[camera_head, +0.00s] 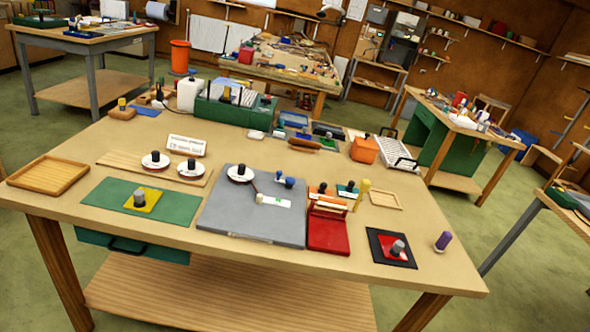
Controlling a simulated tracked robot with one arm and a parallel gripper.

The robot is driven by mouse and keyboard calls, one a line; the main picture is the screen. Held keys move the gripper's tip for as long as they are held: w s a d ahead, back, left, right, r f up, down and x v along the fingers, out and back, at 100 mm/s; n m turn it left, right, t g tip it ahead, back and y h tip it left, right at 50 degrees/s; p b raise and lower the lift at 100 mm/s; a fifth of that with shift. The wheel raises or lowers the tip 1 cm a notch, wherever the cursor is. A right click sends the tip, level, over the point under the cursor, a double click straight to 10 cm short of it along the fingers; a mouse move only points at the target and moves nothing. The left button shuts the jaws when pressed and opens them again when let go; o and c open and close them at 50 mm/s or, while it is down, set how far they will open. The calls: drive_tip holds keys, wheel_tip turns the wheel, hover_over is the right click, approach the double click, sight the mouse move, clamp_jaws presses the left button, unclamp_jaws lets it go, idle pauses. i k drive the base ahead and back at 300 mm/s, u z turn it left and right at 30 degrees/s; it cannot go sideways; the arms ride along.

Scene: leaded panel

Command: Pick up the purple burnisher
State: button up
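A small upright piece with a purple body and a pale lower end, which looks like the purple burnisher (443,241), stands near the right front corner of the wooden table (330,272). It stands clear of its neighbours on bare tabletop. Just left of it lies a black and red square mat (376,248) with a grey knobbed piece (397,250) on it. My gripper does not show in this view, so I cannot see its fingers or anything in them.
A red stand (328,237), a grey board (250,222) and a green mat (180,205) lie further left. An orange box (364,149) and a white rack (398,155) stand behind. Bare tabletop surrounds the purple piece. Another table (460,120) stands at the right.

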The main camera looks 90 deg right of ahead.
sight(446, 237)
drive_tip(key=z, duration=0.15)
drive_tip(key=i, duration=0.1)
drive_tip(key=z, duration=3.05)
drive_tip(key=k, duration=0.9)
drive_tip(key=z, duration=0.2)
drive_tip(key=i, duration=0.9)
drive_tip(key=u, duration=0.05)
